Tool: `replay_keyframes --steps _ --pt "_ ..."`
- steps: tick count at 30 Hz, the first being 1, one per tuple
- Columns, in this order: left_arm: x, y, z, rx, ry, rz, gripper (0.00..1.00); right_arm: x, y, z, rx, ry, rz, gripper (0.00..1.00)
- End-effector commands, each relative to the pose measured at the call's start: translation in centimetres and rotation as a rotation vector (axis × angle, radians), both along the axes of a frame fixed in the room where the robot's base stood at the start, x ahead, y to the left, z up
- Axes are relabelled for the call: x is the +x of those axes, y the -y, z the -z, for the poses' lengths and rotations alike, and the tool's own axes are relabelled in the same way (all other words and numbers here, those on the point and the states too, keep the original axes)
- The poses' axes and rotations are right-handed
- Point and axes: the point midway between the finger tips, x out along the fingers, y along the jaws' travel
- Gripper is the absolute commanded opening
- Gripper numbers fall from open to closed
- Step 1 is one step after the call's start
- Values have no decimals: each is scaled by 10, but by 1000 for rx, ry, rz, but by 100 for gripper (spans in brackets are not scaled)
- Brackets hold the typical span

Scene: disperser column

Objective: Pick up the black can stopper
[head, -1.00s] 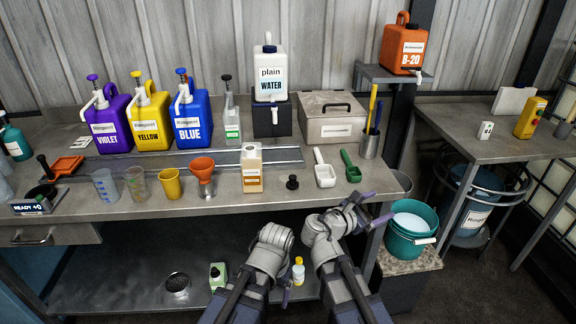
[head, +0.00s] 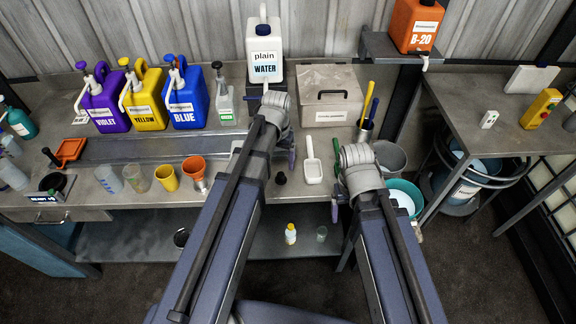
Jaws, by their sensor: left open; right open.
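A small black knob-shaped piece, apparently the black can stopper (head: 281,177), stands on the workbench near its front edge in the head view. My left gripper (head: 290,155) is just above it in the picture, seen past my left wrist. It is open and appears empty; its fingers are mostly hidden by my own arm. My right gripper (head: 337,203) is open near the bench's front edge, to the right of the stopper and below the white scoop (head: 313,170). Neither gripper visibly touches the stopper.
Violet (head: 104,102), yellow (head: 146,103) and blue (head: 187,98) jugs stand at the back left. An orange funnel (head: 194,167) and yellow cup (head: 167,177) stand at the front. A metal box (head: 329,97) is behind. My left arm hides part of the bench.

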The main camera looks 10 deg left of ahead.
Motion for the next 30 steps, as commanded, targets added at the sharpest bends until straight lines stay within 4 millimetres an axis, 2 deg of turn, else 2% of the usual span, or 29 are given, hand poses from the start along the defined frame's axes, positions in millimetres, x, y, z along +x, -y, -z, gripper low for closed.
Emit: replay_keyframes --steps 5,12,22,30 --pt "0 0 5 0 0 0 86 0 0 6 2 -1 2 83" --pt "0 1 27 0 0 0 86 0 0 27 1 0 1 83" --pt "1 1 33 0 0 1 86 0 0 33 0 1 1 83" --pt "5 5 65 0 0 1 86 0 0 65 0 1 2 83"
